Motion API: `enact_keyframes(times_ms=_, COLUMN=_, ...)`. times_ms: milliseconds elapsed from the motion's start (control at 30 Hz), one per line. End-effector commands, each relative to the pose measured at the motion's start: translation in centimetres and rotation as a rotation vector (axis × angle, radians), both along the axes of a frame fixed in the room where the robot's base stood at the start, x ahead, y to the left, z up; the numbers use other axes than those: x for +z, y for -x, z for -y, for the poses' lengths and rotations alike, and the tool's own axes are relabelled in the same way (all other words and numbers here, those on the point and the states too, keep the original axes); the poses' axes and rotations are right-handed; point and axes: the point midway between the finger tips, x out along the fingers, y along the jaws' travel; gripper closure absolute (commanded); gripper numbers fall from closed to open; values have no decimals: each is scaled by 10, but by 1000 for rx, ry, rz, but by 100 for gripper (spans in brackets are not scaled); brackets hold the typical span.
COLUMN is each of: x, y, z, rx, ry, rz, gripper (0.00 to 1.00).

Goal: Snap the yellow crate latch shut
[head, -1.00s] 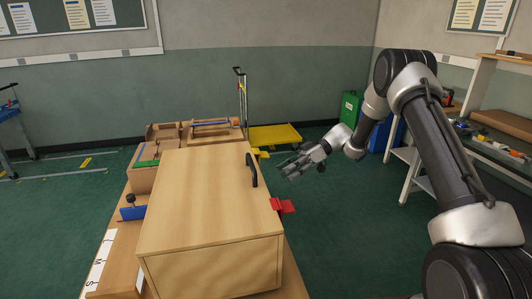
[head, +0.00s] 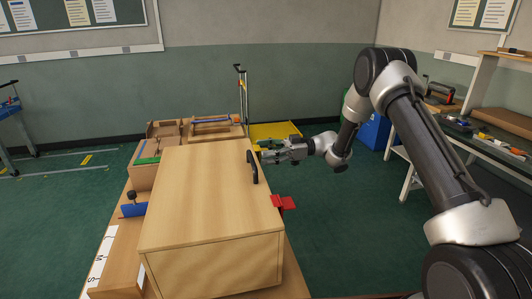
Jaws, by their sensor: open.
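The wooden crate (head: 205,195) stands on a bench, with a black handle (head: 252,167) near the right edge of its top. A small yellow piece, apparently the yellow latch (head: 258,146), shows at the crate's far right side, partly behind my gripper. I cannot tell how far it is swung. A red latch (head: 283,203) sticks out from the right side, nearer to me. My gripper (head: 264,153) is open, its fingers pointing left beside the handle and the yellow piece. I cannot tell whether they touch anything.
Small wooden boxes (head: 218,132) stand behind the crate. A blue clamp-like part (head: 133,210) is at its left. A yellow platform trolley (head: 285,131) stands on the floor behind. A workbench (head: 470,138) is at the right. The floor right of the crate is clear.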

Motion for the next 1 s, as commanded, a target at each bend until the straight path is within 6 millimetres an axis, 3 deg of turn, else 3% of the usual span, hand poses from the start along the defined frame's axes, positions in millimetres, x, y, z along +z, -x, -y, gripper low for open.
enact_keyframes(times_ms=167, x=0, y=0, z=0, rx=0, ry=0, rz=0, gripper=39)
enact_keyframes(times_ms=400, x=0, y=0, z=0, rx=0, ry=0, rz=0, gripper=83)
enact_keyframes(times_ms=433, x=0, y=0, z=0, rx=0, ry=0, rz=0, gripper=85)
enact_keyframes(times_ms=1000, x=3, y=1, z=-6, rx=1, ry=138, rz=26, gripper=85)
